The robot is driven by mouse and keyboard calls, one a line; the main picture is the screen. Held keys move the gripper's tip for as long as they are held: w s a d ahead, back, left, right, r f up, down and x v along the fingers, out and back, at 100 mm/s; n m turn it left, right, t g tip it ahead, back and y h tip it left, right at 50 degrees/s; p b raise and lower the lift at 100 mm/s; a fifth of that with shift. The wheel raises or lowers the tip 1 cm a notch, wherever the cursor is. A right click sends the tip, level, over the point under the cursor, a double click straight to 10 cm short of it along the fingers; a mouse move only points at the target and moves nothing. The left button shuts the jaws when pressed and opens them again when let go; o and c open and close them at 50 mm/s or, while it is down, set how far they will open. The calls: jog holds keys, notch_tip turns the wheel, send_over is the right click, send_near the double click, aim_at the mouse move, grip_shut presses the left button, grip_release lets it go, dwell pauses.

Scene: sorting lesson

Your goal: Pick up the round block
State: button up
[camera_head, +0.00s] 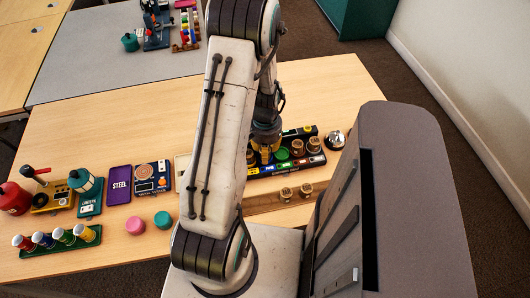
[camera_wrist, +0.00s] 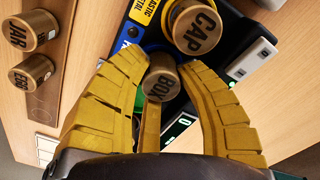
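My gripper (camera_head: 264,150) reaches down at the long dark tray (camera_head: 309,167). A round block lettered "CAP" (camera_wrist: 196,28) stands just beyond. Two more round blocks, "JAR" (camera_wrist: 35,30) and "EGG" (camera_wrist: 32,72), stand apart on a wooden strip; in the head view this strip (camera_head: 262,201) lies in front of the tray.
A silver bell (camera_head: 334,139) stands right of the tray. Pink (camera_head: 135,225) and teal (camera_head: 163,219) discs, a purple "STEEL" card (camera_head: 119,184) and a rack of coloured pegs (camera_head: 60,241) lie to the left. My arm hides the table's middle. The table's back half is mostly clear.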

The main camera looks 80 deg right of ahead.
jog(key=c, duration=0.3)
jog(key=shift+r, duration=0.2)
